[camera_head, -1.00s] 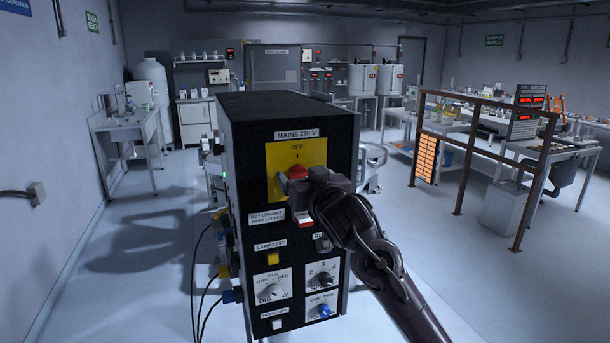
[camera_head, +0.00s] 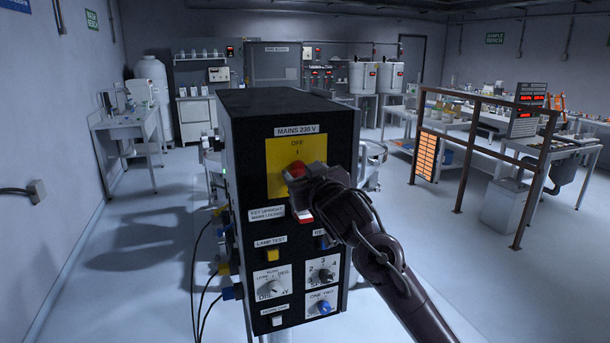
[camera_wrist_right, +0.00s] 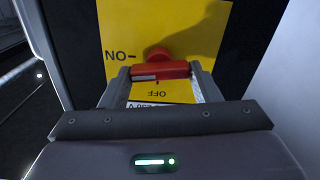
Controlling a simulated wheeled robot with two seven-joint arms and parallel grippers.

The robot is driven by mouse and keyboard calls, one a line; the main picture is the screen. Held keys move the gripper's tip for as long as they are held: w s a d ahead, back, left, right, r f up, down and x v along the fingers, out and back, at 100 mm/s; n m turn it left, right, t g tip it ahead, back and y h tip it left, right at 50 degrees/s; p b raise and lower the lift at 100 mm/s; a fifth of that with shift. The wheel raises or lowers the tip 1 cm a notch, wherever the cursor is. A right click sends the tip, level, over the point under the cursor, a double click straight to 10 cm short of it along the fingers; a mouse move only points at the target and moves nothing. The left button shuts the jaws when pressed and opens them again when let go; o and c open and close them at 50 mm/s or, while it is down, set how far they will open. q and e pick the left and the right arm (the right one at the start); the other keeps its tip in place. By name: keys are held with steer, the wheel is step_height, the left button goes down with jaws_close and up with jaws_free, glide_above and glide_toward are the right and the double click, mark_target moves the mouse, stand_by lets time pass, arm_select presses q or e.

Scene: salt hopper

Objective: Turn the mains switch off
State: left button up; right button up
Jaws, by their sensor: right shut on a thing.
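The mains switch is a red rotary handle (camera_head: 295,169) on a yellow plate (camera_head: 283,183), high on the front of a black panel box. OFF is printed above it. In the right wrist view the red handle (camera_wrist_right: 160,71) lies crosswise, its white mark towards the ON print at left; the lettering is upside down there. My right gripper (camera_head: 298,180) is at the handle and partly hides it. In the wrist view its two fingers (camera_wrist_right: 160,76) are shut on the handle's ends. My left gripper is not in view.
Below the plate are a key label (camera_head: 267,213), a yellow lamp-test button (camera_head: 272,255), a display knob (camera_head: 272,288) and a blue-knobbed selector (camera_head: 324,307). Cables (camera_head: 203,300) hang at the box's left. A brown rail (camera_head: 462,168) stands at right.

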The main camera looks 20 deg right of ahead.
steer(key=n+b, duration=0.1)
steer(key=n, duration=0.3)
steer(key=shift+f+n, duration=0.15)
steer(key=shift+n, duration=0.15)
steer(key=n+b, duration=0.1)
steer(key=n, duration=0.2)
steer(key=shift+a+n+b, duration=0.1)
steer(key=shift+n+b, duration=0.2)
steer(key=shift+b, duration=0.1)
steer(key=n+b, duration=0.1)
steer(key=n, duration=0.2)
steer(key=shift+f+n+b, duration=0.1)
steer(key=shift+n+b, duration=1.1)
steer(key=shift+n, duration=1.1)
steer(key=o, duration=1)
steer(key=shift+s, duration=0.1)
